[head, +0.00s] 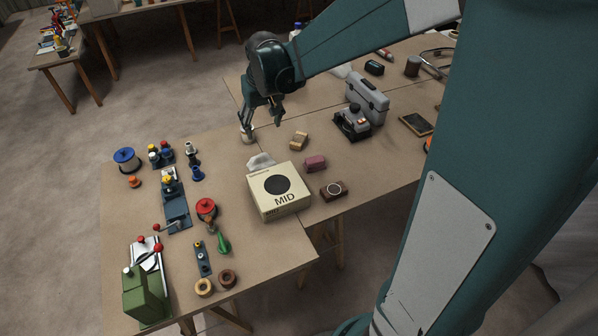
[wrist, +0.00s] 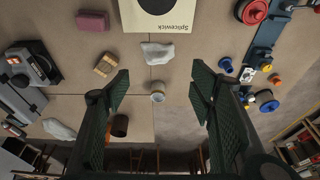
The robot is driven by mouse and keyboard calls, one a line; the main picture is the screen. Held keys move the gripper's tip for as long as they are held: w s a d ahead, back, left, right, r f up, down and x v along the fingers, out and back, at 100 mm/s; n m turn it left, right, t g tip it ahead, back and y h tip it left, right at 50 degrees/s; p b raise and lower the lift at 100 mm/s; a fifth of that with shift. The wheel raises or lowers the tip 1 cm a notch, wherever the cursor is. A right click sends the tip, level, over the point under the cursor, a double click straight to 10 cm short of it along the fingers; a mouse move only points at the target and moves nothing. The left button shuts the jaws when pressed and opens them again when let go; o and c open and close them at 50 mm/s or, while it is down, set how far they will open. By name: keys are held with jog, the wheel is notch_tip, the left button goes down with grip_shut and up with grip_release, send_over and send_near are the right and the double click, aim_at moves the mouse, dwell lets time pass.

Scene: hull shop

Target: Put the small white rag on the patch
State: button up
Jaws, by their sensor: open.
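The small white rag (head: 261,161) lies crumpled on the table, just behind the cream box marked MID (head: 285,207). In the wrist view the rag (wrist: 158,53) is near the top centre, beside the box (wrist: 158,20). The box top bears a round dark patch (head: 277,184), partly cut off at the top of the wrist view (wrist: 158,3); no other patch is plainly marked. My gripper (head: 261,117) is open and empty, above the table behind the rag. Its two fingers (wrist: 158,90) stand wide apart in the wrist view.
A small pale cylinder (head: 247,138) stands below my gripper near the table's back edge. A tan block (head: 299,141), a pink block (head: 316,163) and a grey case (head: 367,98) lie to the right. Another, whitish cloth (wrist: 59,129) lies farther off. Tools crowd the left.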

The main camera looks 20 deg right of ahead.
jog(key=s+r+t, duration=0.1)
jog(key=s+r, duration=0.3)
jog(key=s, duration=0.3)
jog(key=s+r+t, duration=0.1)
jog(key=s+r, duration=0.3)
jog(key=s, duration=0.4)
jog(key=s+a+t, duration=0.1)
jog(key=s, duration=1.4)
jog(key=shift+s+a+t, duration=0.15)
jog(key=shift+s+t, duration=0.05)
jog(key=shift+t, duration=0.2)
jog(key=shift+f, duration=0.15)
